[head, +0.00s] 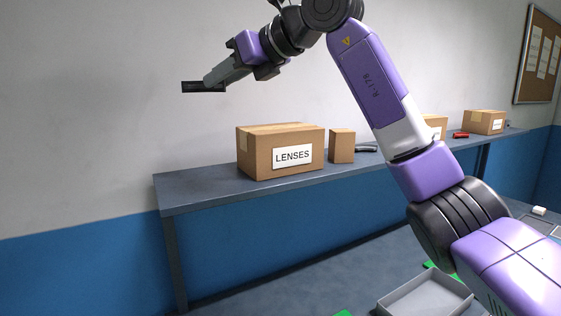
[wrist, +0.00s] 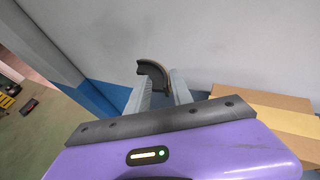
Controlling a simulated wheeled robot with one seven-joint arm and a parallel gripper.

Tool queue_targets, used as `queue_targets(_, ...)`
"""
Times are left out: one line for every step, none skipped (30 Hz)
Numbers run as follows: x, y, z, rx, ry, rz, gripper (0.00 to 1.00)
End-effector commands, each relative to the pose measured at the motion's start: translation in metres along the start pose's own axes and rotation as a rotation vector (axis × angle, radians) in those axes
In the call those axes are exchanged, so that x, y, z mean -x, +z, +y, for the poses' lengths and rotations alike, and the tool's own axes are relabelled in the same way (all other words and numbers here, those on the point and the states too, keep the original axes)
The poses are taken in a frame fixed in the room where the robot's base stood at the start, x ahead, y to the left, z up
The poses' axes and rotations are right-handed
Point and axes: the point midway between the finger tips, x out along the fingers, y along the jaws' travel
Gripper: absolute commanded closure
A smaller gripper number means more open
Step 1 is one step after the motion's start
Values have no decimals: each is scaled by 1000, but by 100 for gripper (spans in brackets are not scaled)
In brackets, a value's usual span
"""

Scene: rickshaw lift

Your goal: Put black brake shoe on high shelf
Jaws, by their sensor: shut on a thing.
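My gripper (head: 212,80) is raised above and left of the LENSES box, in front of the bare wall. It is shut on the black brake shoe (head: 190,87), which looks like a thin dark strip in the head view. In the wrist view the brake shoe (wrist: 153,72) is a dark curved piece between the two grey fingers (wrist: 160,88). The high shelf (head: 205,194) is a long dark grey surface along the wall. Its left end lies below the gripper, and the brake shoe is well clear of it.
The LENSES box (head: 262,155) stands near the shelf's left end, with a smaller box (head: 341,146) beside it. A dark curved item (head: 366,149), a red item (head: 460,135) and another box (head: 485,122) lie farther right. A grey tray (head: 425,297) is below. The shelf's left end is clear.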

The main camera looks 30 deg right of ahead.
Motion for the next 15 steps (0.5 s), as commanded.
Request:
queue_targets(-2, -5, 0, -2, 1, 0, 100)
queue_targets(-4, -9, 0, -3, 2, 1, 100)
queue_targets(-6, -15, 0, -3, 2, 1, 100)
queue_targets(-9, -20, 0, -4, 2, 1, 100)
queue_targets(-11, -26, 0, -4, 2, 1, 100)
queue_targets(-14, -35, 0, -4, 3, 1, 100)
queue_targets(-17, -42, 0, -5, 3, 2, 100)
queue_targets(-20, -48, 0, -4, 3, 1, 100)
queue_targets(-23, -56, 0, -4, 3, 1, 100)
queue_targets(-26, -63, 0, -4, 2, 1, 100)
queue_targets(-28, -69, 0, -4, 2, 1, 100)
queue_targets(-32, -78, 0, -4, 3, 1, 100)
queue_targets(-34, -84, 0, -5, 2, 2, 100)
queue_targets(-37, -91, 0, -6, 2, 2, 100)
queue_targets(-41, -99, 0, -5, 3, 2, 100)
